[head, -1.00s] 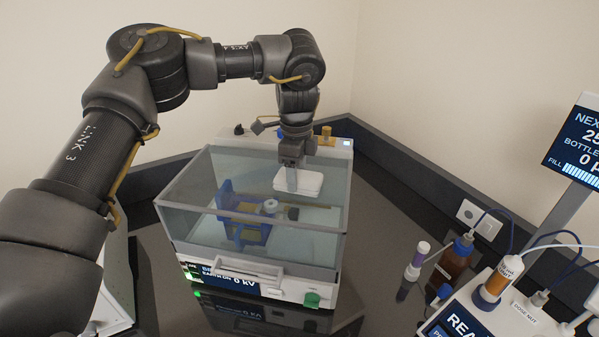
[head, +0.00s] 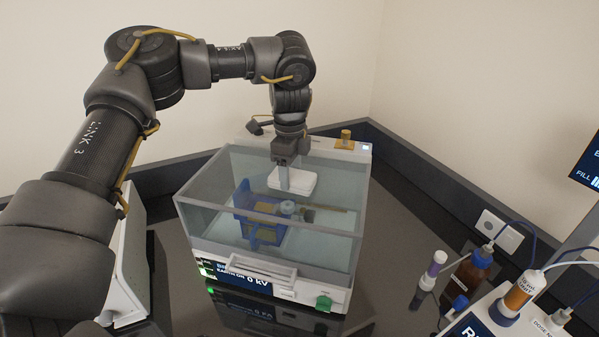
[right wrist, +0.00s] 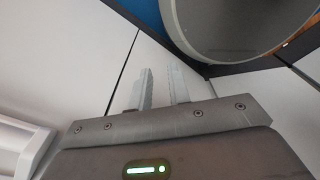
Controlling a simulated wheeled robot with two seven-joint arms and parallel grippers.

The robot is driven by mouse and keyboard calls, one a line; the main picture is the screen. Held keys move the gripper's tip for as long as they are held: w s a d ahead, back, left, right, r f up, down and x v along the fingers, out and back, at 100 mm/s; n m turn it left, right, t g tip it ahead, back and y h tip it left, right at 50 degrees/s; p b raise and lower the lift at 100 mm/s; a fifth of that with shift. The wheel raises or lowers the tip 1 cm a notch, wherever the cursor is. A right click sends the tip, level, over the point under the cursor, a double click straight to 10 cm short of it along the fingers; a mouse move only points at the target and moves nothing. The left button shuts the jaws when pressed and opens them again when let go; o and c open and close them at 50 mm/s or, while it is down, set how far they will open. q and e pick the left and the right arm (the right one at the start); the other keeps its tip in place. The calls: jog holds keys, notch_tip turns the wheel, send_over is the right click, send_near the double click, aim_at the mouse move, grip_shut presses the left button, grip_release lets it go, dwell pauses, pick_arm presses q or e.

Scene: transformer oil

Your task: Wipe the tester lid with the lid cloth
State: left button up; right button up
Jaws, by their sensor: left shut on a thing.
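The tester (head: 270,296) is a box with a clear lid (head: 205,200) on the dark worktop. A blue cell holder shows through the lid. My left gripper (head: 283,182) points down over the rear part of the lid and is shut on the white folded lid cloth (head: 303,184). The cloth looks flat at lid level; I cannot tell for certain whether it touches. My right gripper (right wrist: 160,90) shows only in the right wrist view. Its two fingers stand apart with nothing between them.
An instrument with tubes (head: 520,310) is at the lower right. A white case (head: 128,265) is at the left. Dark worktop is clear between tester and bottles.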

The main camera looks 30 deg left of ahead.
aim_at(273, 171)
pick_arm(q)
jog(key=shift+s+a, duration=0.15)
jog(key=shift+a, duration=0.3)
jog(key=shift+s+a, duration=0.15)
jog(key=shift+a, duration=0.7)
jog(key=shift+s+a, duration=0.15)
jog(key=shift+a, duration=0.7)
jog(key=shift+a, duration=0.2)
jog(key=shift+s+a, duration=0.2)
jog(key=shift+a, duration=0.5)
jog(key=shift+s+a, duration=0.15)
jog(key=shift+a, duration=0.55)
jog(key=shift+s+a, duration=0.15)
jog(key=shift+a, duration=0.75)
jog(key=shift+s+a, duration=0.15)
jog(key=shift+a, duration=0.7)
